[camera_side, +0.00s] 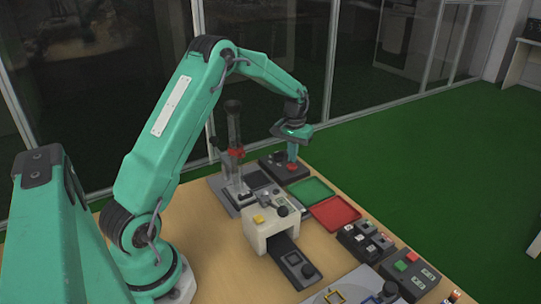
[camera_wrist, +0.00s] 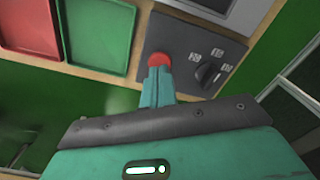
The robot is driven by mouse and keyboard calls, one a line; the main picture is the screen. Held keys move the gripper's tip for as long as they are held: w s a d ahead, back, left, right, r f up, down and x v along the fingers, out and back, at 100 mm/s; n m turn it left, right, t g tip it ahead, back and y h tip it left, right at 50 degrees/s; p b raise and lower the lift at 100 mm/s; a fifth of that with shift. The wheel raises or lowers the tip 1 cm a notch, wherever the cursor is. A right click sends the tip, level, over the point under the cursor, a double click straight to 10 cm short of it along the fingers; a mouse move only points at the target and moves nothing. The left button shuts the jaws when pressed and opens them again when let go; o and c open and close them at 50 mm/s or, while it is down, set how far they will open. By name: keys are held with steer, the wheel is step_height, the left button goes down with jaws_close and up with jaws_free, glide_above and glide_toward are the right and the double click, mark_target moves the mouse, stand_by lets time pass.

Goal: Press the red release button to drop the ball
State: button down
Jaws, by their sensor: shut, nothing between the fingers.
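The red button (camera_wrist: 159,59) sits on a dark grey control panel (camera_wrist: 185,38) in the wrist view. My gripper (camera_wrist: 158,75) is shut and empty, its fingertips at the button's near edge and covering part of it. In the side view my gripper (camera_side: 292,158) points down over the panel (camera_side: 272,164), right above or on the button (camera_side: 292,167). I cannot tell whether it touches or presses it. A dark upright drop stand (camera_side: 233,125) with a red collar (camera_side: 236,152) stands left of the panel. I cannot make out a ball.
A black knob (camera_wrist: 207,74) is beside the button. A green tray (camera_side: 309,190) and a red tray (camera_side: 335,212) lie nearby. A beige machine (camera_side: 262,232) and several small button boxes (camera_side: 365,240) stand nearer on the wooden table (camera_side: 215,262).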

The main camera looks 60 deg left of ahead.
mark_target(292, 166)
steer(key=shift+f, duration=1.15)
stand_by(1.9)
steer(key=shift+r, duration=3.55)
steer(key=shift+d+r, duration=0.1)
